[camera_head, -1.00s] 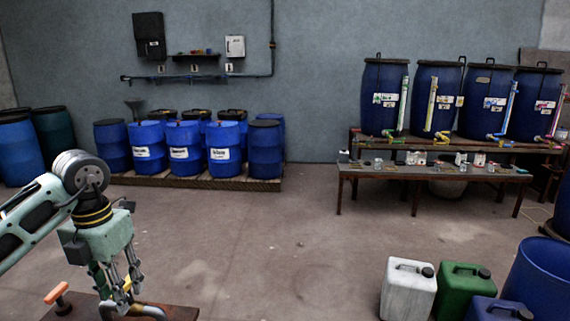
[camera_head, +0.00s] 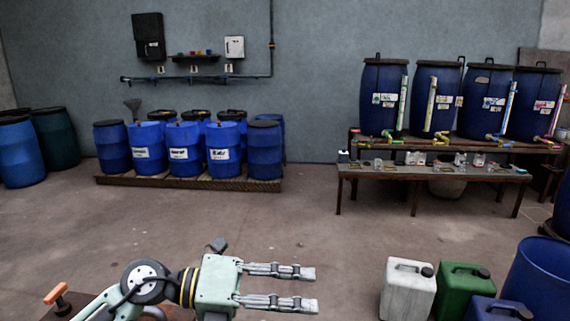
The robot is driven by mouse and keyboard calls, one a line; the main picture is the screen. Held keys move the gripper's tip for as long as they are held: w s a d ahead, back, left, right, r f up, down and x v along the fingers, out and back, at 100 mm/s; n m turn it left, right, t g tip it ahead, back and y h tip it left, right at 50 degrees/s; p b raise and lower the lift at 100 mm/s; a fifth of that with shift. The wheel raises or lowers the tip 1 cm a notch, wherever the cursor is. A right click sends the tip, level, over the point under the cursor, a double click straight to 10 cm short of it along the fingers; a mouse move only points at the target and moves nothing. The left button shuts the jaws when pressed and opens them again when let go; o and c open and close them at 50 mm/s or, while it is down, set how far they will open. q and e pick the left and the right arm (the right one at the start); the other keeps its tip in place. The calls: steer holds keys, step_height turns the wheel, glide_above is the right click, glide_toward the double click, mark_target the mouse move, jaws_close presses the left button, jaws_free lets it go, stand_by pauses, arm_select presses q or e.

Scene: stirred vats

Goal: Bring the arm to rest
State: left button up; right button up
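My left gripper (camera_head: 312,289) is in the lower middle of the head view. Its pale green body lies level, and its two grey fingers point right, parallel and apart. The gripper is open, with nothing between the fingers. It is over bare floor, to the left of the white canister and clear of it. My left arm's wrist joint shows at the bottom left, in front of a brown surface (camera_head: 78,306). My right gripper is not in view.
A white canister (camera_head: 407,290), a green canister (camera_head: 462,291) and a large blue tub (camera_head: 540,281) stand at the lower right. Blue drums on a pallet (camera_head: 190,184) stand by the wall. A bench (camera_head: 432,174) stands before several blue vats (camera_head: 384,97). The middle floor is clear.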

arm_select(q)
step_height(320, 180, up, 6)
steer(key=n+t+h, duration=0.4)
steer(key=n+t, duration=0.1)
steer(key=w+a+n+t+y, duration=0.6)
steer(key=a+n+t+y, duration=0.15)
steer(key=n+t, duration=0.7)
steer(key=s+a+f+n+g+y, duration=0.25)
steer(key=a+f+n+y, duration=0.4)
steer(key=f, duration=0.45)
steer(key=s+a+f+n+g+y, duration=0.1)
steer(key=a+f+n+g+y, duration=0.2)
steer(key=a+f+n+y, duration=0.55)
steer(key=s+f+n+g+h, duration=0.1)
steer(key=s+f+g, duration=0.5)
steer(key=s+f, duration=0.5)
steer(key=s+f+n+g+h, duration=0.2)
steer(key=s+f+g, duration=0.5)
steer(key=s, duration=0.6)
step_height(320, 180, down, 27)
steer(key=s, duration=0.3)
steer(key=s+a+f+g, duration=0.1)
steer(key=s+a+f, duration=0.1)
steer(key=s+f, duration=1.3)
steer(key=shift+s+a+f+m, duration=0.3)
steer(key=shift+s+m, duration=0.05)
steer(key=shift+s, duration=0.2)
